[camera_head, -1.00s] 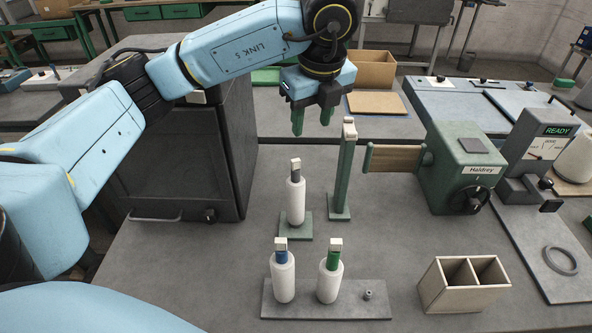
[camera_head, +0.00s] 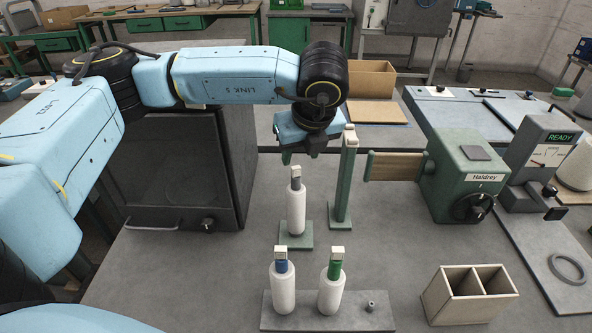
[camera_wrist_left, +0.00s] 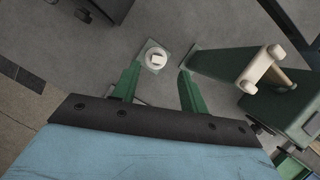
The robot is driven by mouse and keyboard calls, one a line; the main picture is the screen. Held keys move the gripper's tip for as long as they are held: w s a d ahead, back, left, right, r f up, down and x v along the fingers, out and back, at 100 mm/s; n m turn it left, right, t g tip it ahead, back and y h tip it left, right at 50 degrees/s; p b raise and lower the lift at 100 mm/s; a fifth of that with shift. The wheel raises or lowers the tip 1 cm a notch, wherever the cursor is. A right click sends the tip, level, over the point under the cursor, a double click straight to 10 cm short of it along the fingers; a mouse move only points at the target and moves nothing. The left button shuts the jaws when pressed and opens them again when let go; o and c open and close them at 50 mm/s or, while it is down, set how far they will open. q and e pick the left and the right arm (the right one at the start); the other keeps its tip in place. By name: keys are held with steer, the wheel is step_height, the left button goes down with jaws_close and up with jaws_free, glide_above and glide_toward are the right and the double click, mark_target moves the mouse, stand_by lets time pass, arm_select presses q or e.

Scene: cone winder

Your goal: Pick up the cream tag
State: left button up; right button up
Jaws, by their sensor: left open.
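A small cream tag (camera_head: 296,171) tops the grey-banded white bobbin (camera_head: 296,212), upright on a green base plate (camera_head: 296,243). Similar cream blocks top the blue-banded bobbin (camera_head: 281,252) and the green-banded bobbin (camera_head: 337,253) in front. My left gripper (camera_head: 300,155) is open and empty, pointing down above and slightly behind the grey-banded bobbin in the head view. In the left wrist view, the bobbin's cream top (camera_wrist_left: 157,58) shows just beyond and between the open green fingertips (camera_wrist_left: 159,72), apart from them. My right gripper is not in view.
A green post (camera_head: 345,185) with a cream top stands close to the right of my left gripper. The green winder (camera_head: 462,185) is further right. A dark cabinet (camera_head: 175,180) stands left. A two-compartment box (camera_head: 468,300) sits front right.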

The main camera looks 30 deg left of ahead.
mark_target(296, 167)
arm_select(q)
steer(key=x, duration=0.5)
steer(key=shift+s, duration=0.15)
steer(key=c, duration=0.8)
